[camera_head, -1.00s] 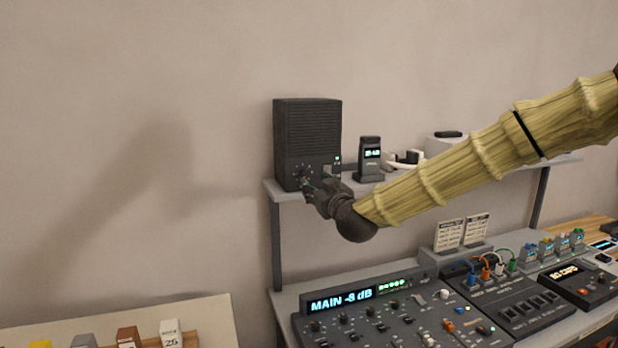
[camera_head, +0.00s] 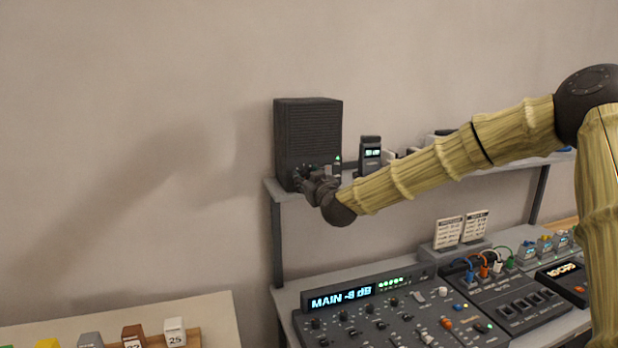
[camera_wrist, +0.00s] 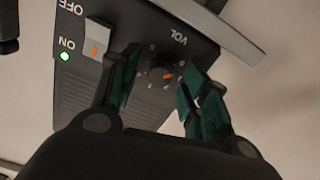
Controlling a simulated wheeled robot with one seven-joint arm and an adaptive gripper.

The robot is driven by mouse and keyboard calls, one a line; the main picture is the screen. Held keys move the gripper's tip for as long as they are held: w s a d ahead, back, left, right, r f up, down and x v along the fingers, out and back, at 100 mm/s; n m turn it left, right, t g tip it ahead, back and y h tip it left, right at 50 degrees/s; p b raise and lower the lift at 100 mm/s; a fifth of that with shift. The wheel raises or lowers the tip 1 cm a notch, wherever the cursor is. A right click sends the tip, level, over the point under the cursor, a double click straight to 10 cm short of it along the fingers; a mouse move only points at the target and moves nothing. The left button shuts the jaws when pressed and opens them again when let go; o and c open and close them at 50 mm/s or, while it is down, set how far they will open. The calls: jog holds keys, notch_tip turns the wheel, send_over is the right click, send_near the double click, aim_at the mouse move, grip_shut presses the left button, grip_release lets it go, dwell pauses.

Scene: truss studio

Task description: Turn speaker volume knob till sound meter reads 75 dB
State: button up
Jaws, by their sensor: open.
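The black speaker (camera_head: 307,130) stands upright at the left end of the shelf. In the wrist view its VOL knob (camera_wrist: 163,76), dark with an orange pointer mark, sits between the two green-padded fingers of my gripper (camera_wrist: 157,82). The fingers are apart on either side of the knob; I cannot tell whether either touches it. In the head view my gripper (camera_head: 305,178) is at the lower front of the speaker and hides the knob. The sound meter (camera_head: 370,153) stands upright right of the speaker. Its lit display is too small to read.
The speaker's ON/OFF switch (camera_wrist: 97,40) is close beside one finger, with a green light (camera_wrist: 64,57) at ON. The shelf (camera_head: 510,165) runs right. A tray of small blocks (camera_head: 174,331) is lower left.

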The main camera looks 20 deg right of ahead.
grip_shut()
jog(key=shift+m+b, duration=0.3)
jog(key=shift+b, duration=0.1)
jog(key=m+b, duration=0.1)
jog(key=b, duration=0.1)
jog(key=m+b, duration=0.2)
jog(key=shift+f+m, duration=0.2)
jog(key=shift+m, duration=0.1)
jog(key=m+b, duration=0.4)
jog(key=m, duration=0.1)
jog(key=shift+b, duration=0.4)
jog(key=m+b, duration=0.4)
jog(key=m, duration=0.1)
jog(key=shift+m, duration=0.4)
jog(key=shift+r+m+b, duration=0.1)
jog(key=shift+m+b, duration=1.8)
jog(key=shift+m, duration=0.4)
jog(key=shift+r, duration=0.1)
